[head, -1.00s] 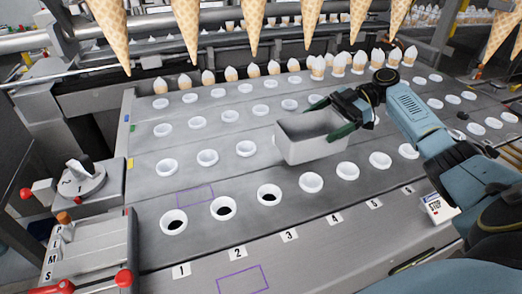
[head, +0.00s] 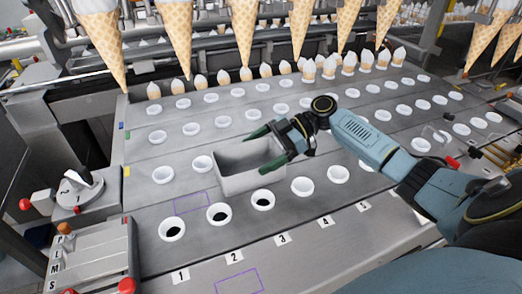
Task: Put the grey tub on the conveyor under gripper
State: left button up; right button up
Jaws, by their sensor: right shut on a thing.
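The grey tub (head: 248,176) is an open, rectangular box, upright over the conveyor (head: 130,200) among the white ring holders. My right gripper (head: 272,142) is shut on the tub at its right end, with green fingers at its far and near sides. I cannot tell whether the tub's underside touches the surface. A purple outlined rectangle (head: 191,203) on the conveyor lies just left of the tub. A second purple outline (head: 239,281) is on the front panel below the number labels. My left gripper is not in view.
Cones hang from overhead grippers (head: 245,30) along the back. A row of filled cones (head: 223,77) stands in the far holders. White rings (head: 172,229) cover the conveyor in rows. A control box with red knobs (head: 90,255) is at the front left.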

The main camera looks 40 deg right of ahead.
jog(key=o, duration=0.7)
jog(key=shift+f, duration=0.1)
jog(key=shift+c, duration=0.2)
jog(key=shift+d, duration=0.1)
jog(key=b+v, duration=0.1)
jog(key=v, duration=1.1)
jog(key=shift+b, duration=0.35)
